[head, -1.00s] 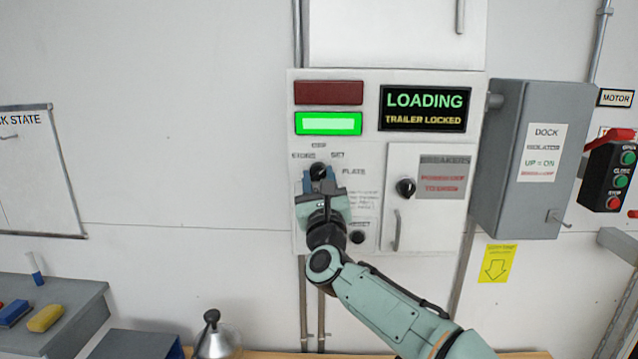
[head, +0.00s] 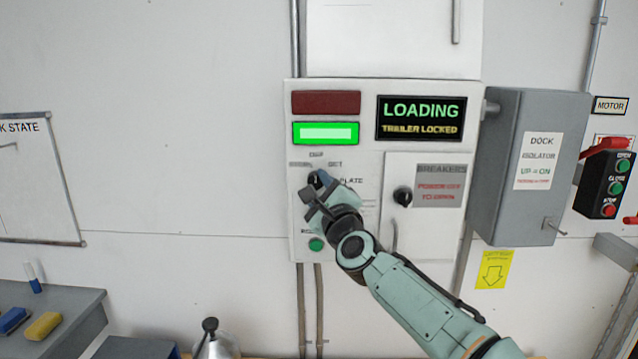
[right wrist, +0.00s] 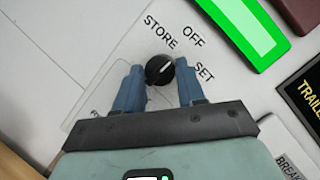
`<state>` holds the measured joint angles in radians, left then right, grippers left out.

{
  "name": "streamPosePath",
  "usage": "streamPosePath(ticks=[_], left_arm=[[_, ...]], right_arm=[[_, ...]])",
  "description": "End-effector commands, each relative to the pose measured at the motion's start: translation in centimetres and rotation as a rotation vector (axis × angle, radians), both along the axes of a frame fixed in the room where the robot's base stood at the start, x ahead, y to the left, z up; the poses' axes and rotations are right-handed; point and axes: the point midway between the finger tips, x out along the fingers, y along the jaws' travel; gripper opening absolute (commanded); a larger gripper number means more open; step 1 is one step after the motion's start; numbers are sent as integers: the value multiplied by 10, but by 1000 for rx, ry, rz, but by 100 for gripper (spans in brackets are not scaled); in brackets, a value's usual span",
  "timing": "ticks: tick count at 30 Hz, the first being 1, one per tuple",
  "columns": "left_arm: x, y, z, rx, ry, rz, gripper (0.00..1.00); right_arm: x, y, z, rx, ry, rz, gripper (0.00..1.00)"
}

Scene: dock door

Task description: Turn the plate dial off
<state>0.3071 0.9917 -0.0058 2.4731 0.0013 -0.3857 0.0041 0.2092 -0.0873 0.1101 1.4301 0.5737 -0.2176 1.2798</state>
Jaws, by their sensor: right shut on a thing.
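The plate dial (head: 318,177) is a small black knob on the white wall panel. In the right wrist view the dial (right wrist: 159,70) has a white mark pointing up and right, roughly toward the OFF label (right wrist: 193,36). STORE (right wrist: 160,31) and SET (right wrist: 205,72) are printed on either side of OFF. My right gripper (head: 316,188) is at the dial, its blue fingers on either side of it. In the right wrist view the gripper (right wrist: 160,80) is shut on the dial. My left gripper is not in view.
A green lamp (head: 326,133) is lit under a dark red one (head: 326,102). The display (head: 420,118) reads LOADING, TRAILER LOCKED. A breaker door (head: 425,225) with a black knob (head: 403,196) and the grey isolator box (head: 530,165) stand to the right. A green button (head: 316,244) sits below.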

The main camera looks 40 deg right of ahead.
Motion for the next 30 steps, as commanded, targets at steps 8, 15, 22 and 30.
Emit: streamPosePath(ticks=[8, 15, 22, 30], left_arm=[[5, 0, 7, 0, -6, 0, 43], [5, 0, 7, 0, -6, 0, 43], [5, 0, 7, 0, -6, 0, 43], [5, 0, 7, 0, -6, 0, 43]], right_arm=[[-1, 0, 4, -42, 30, -2, 9], [-1, 0, 3, -47, 33, -2, 9], [-1, 0, 3, -46, 32, -2, 62], [-1, 0, 2, -46, 35, -1, 63]])
